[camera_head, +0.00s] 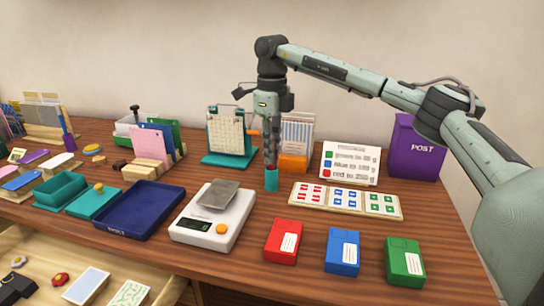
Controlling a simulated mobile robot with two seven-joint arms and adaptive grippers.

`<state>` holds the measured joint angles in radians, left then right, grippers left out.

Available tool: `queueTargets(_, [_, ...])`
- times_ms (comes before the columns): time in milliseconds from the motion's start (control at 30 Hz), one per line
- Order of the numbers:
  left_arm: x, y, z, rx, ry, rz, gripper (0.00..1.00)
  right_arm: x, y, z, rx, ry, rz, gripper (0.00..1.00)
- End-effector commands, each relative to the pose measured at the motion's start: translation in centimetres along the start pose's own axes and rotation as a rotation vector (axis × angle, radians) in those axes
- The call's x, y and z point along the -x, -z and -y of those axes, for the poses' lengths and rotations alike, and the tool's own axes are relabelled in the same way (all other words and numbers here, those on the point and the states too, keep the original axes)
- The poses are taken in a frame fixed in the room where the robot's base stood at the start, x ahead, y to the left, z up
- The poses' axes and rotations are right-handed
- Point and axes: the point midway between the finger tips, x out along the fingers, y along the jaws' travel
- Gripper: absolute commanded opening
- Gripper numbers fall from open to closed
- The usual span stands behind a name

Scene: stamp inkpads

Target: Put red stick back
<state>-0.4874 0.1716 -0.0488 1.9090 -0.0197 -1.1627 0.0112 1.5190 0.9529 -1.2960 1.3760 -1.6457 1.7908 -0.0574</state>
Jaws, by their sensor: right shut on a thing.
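My right gripper (271,155) points straight down near the middle of the table. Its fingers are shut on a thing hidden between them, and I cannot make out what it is. A small teal cup-like thing (271,181) is directly below the fingertips. I cannot tell whether the fingers reach into it. No red stick can be made out; it may be hidden by the fingers or the cup. My left gripper is not in view.
A white scale (183,231) and a navy tray (116,220) are to the left. Red (278,246), blue (342,257) and green (403,262) boxes line the front. A stamp sheet (304,203), a sign (350,150) and a purple post box (405,165) are to the right. An orange holder (293,164) stands close behind the gripper.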

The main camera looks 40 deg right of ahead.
Motion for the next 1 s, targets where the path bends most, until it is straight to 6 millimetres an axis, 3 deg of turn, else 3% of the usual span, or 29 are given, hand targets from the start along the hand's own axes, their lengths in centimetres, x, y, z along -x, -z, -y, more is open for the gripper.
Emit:
queueTargets(100, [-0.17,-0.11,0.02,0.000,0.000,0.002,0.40,-1.40,0.06,0.01,0.000,0.000,-0.001,0.00])
queueTargets(433, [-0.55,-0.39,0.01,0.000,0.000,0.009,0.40,-1.75,0.02,0.01,0.000,0.000,0.000,0.00])
queueTargets(467, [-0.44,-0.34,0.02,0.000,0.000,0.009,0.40,-1.70,0.01,0.02,0.000,0.000,0.000,0.13])
queueTargets(600, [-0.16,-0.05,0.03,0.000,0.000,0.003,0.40,-1.66,0.01,0.02,0.000,0.000,0.000,0.30])
queueTargets(1000, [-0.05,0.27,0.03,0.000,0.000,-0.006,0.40,-0.90,-0.03,0.03,0.000,0.001,0.002,0.31])
